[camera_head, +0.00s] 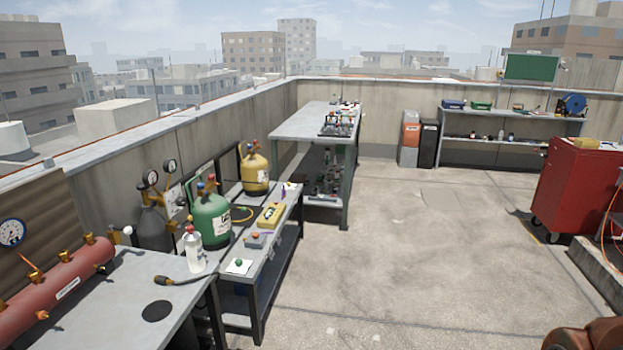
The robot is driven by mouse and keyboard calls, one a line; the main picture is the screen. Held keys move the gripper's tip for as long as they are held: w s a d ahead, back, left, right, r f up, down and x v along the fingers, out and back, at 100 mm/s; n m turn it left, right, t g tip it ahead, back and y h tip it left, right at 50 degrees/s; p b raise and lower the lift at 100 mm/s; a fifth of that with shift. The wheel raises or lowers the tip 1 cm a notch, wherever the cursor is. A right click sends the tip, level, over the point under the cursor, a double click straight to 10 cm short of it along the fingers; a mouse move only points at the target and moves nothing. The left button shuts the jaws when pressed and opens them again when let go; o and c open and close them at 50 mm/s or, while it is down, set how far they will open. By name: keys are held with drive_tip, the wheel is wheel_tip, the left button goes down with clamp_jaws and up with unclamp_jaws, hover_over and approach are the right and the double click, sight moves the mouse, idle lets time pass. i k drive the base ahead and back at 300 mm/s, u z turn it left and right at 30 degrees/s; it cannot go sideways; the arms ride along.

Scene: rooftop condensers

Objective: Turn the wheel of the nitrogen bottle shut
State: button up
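A dark grey bottle (153,230) stands behind the workbench on the left, against the parapet wall, and may be the nitrogen bottle; I cannot read a label on it. Two round gauges, one on the left (151,177) and one on the right (171,166), sit above it with brass-coloured fittings. I cannot make out its wheel or how far it is turned. A green cylinder (212,219) and a yellow cylinder (255,172), with small coloured valves on top, stand on the benches nearby.
A red horizontal tank (58,288) with a gauge lies on the near bench (110,325). A white spray bottle (194,250) stands before the green cylinder. A red cabinet (577,190) on casters is at right. The middle floor (400,270) is clear.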

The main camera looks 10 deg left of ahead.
sight(140, 187)
drive_tip(key=u, duration=0.05)
drive_tip(key=i, duration=1.7)
drive_tip(key=u, duration=0.65)
drive_tip(key=i, duration=1.35)
drive_tip(key=u, duration=1.75)
drive_tip(key=i, duration=0.95)
drive_tip(key=u, duration=0.6)
